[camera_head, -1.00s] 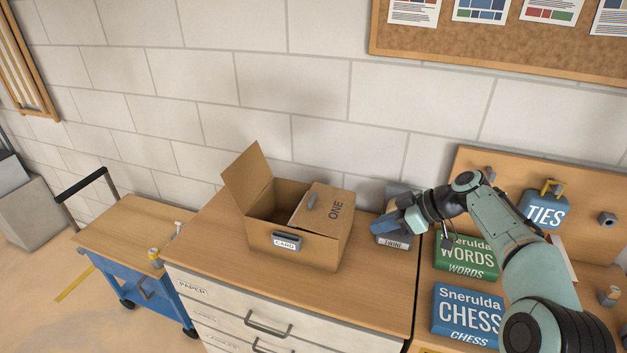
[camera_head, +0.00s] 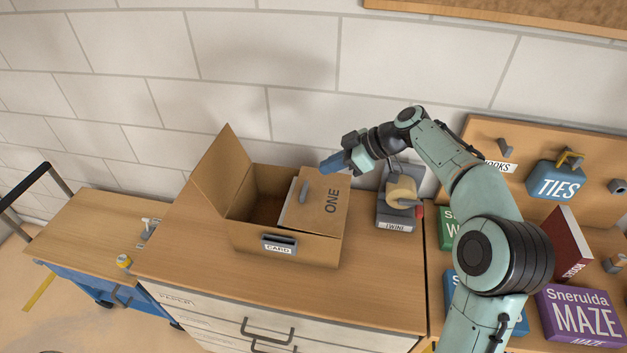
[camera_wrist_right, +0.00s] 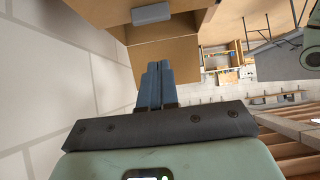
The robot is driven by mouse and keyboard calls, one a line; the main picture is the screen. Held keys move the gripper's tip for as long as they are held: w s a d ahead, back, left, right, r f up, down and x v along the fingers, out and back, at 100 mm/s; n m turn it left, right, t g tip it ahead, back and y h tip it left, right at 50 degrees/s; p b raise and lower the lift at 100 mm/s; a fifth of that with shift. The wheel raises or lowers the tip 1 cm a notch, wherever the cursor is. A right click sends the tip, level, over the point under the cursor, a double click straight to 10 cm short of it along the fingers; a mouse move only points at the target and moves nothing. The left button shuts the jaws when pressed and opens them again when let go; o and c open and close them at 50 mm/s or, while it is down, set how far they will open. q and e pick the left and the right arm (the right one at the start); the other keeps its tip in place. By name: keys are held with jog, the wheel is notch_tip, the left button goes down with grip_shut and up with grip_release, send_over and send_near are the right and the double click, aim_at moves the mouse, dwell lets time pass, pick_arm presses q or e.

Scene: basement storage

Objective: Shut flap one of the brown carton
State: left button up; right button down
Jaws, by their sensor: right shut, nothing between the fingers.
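The brown carton (camera_head: 285,245) stands on the wooden cabinet top, with a CARD label on its front. Flap one (camera_head: 325,205), marked ONE with a grey tab, lies folded inward over the right part of the opening. The left flap (camera_head: 222,168) stands up and leans outward, leaving the left part of the opening uncovered. My right gripper (camera_head: 329,166) is shut and empty at the far edge of flap one; I cannot tell whether it touches. In the right wrist view its blue fingers (camera_wrist_right: 158,70) point toward brown cardboard. My left gripper is not in view.
A twine holder (camera_head: 398,205) stands right of the carton. A blue cart (camera_head: 85,240) stands left. The cabinet top in front of the carton is clear.

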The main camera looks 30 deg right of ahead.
aim_at(314, 198)
jog(key=w+a+f, duration=0.1)
jog(key=f, duration=0.1)
jog(key=a+f, duration=0.1)
jog(key=f, duration=0.1)
jog(key=w+a+f, duration=0.1)
jog(key=f, duration=0.1)
jog(key=shift+w, duration=0.35)
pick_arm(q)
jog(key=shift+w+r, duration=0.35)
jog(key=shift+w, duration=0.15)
pick_arm(e)
jog(key=shift+a+f, duration=0.1)
jog(key=shift+f, duration=0.3)
